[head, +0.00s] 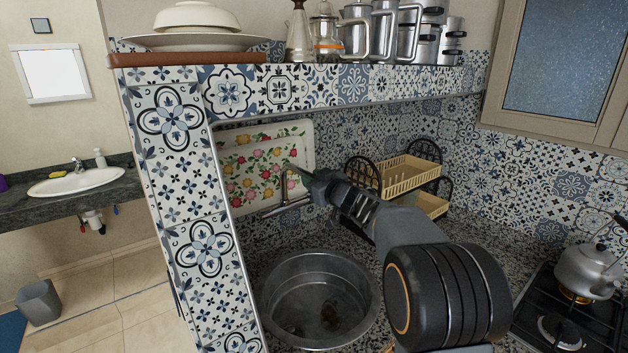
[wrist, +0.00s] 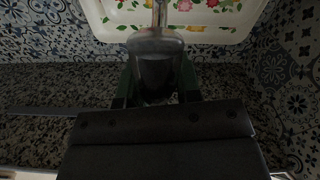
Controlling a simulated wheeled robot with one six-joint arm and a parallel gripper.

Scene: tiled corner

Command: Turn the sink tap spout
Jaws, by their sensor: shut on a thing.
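The metal sink tap (head: 285,192) stands behind the round steel sink (head: 298,292), in front of the flowered tray. My gripper (head: 300,176) reaches in from the right at the tap's upper part. In the wrist view, the chrome tap spout (wrist: 156,58) lies between the two dark green fingers (wrist: 158,82), which are shut on it. The dark gripper body hides the lower part of the tap there. The exact contact points are too dark to make out.
A flowered tray (head: 261,157) leans behind the tap. A tiled divider (head: 186,225) stands left of the sink. A yellow dish rack (head: 408,176) is to the right at the back. A kettle (head: 588,268) sits on the stove at far right. A tiled shelf (head: 340,90) hangs above.

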